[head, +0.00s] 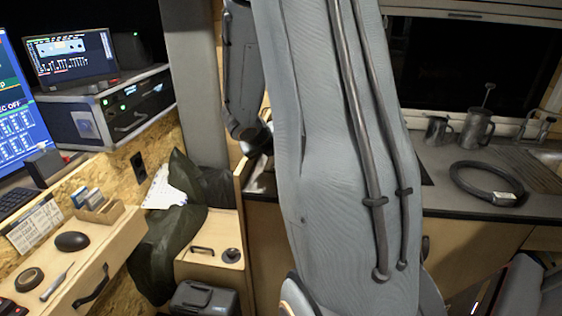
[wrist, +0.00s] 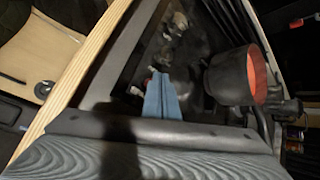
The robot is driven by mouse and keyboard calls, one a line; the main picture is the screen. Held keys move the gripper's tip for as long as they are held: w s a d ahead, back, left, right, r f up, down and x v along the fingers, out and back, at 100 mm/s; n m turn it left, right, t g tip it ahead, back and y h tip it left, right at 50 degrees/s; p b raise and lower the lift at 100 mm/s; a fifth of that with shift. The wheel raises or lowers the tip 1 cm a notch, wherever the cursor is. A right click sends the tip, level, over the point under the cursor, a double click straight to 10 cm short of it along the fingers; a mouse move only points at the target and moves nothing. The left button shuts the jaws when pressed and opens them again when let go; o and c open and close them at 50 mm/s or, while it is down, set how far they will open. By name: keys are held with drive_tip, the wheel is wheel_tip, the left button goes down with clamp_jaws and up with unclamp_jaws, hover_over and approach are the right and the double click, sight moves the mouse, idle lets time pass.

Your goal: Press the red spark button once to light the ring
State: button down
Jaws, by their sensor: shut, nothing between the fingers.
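In the wrist view my gripper (wrist: 164,95) shows as two blue-grey fingers pressed together, with nothing between them. Their tips are over a dark, cluttered surface that looks like the stove area. A small red spot (wrist: 135,90) shows just left of the fingers; it may be the spark button, but it is too small and dark to be sure. I cannot tell whether the fingers touch anything. No flame shows. In the head view my own arm covers the burner area, so the ring and button are hidden there.
A dark pan-like vessel with an orange-red inside (wrist: 257,75) stands close right of the fingers. A pale wooden edge (wrist: 75,80) runs along the left. In the head view, metal jugs (head: 478,128) and a black hose loop (head: 485,184) are on the right counter.

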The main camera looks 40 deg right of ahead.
drive_tip(key=shift+f+b, duration=0.35)
drive_tip(key=shift+f, duration=0.15)
idle(0.3)
drive_tip(key=shift+r, duration=0.2)
drive_tip(key=shift+r+p, duration=0.75)
drive_tip(key=shift+p, duration=0.2)
wheel_tip(320, 180, up, 5)
drive_tip(key=p, duration=0.5)
idle(0.8)
